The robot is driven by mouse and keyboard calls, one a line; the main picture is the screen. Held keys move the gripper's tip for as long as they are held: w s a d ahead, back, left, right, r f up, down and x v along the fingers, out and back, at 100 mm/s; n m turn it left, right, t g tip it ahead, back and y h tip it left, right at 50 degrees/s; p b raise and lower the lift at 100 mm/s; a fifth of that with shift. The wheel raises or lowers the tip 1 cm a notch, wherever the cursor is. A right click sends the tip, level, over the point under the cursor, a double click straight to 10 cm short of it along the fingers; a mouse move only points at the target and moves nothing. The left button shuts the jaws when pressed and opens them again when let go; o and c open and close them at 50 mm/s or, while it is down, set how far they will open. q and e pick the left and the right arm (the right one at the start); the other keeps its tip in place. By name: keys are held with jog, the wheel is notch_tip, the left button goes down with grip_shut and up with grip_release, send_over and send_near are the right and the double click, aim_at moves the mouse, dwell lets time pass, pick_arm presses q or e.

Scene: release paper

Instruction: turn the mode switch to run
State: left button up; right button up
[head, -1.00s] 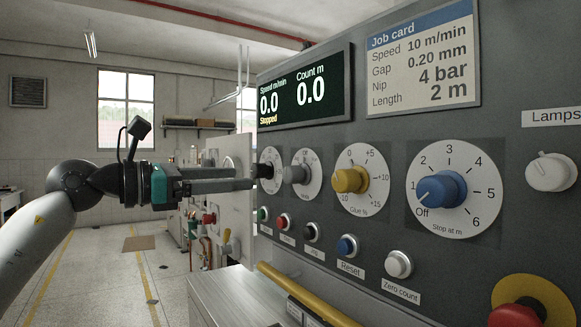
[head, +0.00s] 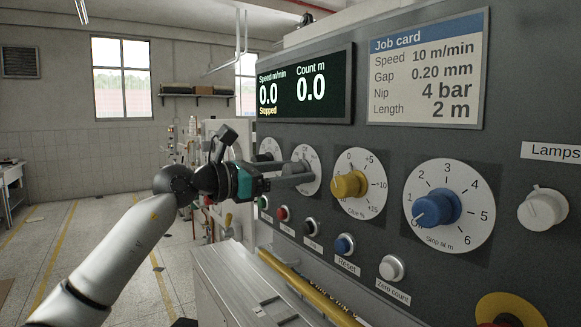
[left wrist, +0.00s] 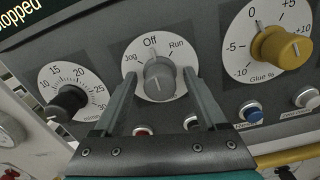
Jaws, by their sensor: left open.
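The mode switch (left wrist: 159,80) is a grey knob on a white dial marked Jog, Off and Run. In the left wrist view its pointer line stands near Off. In the head view the dial (head: 313,160) is partly covered by my left gripper (head: 300,173). My left gripper (left wrist: 159,74) is open, with one finger on each side of the grey knob. I cannot tell whether either finger touches it. My right gripper is in neither current view.
A black knob (left wrist: 68,103) is left of the switch, a yellow Glue knob (head: 348,185) right of it, then a blue knob (head: 436,208). A row of push buttons, including blue Reset (head: 345,244), runs below. A yellow rail (head: 300,285) lies in front of the panel.

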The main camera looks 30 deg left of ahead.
pick_arm(q)
grip_shut()
dwell(0.7)
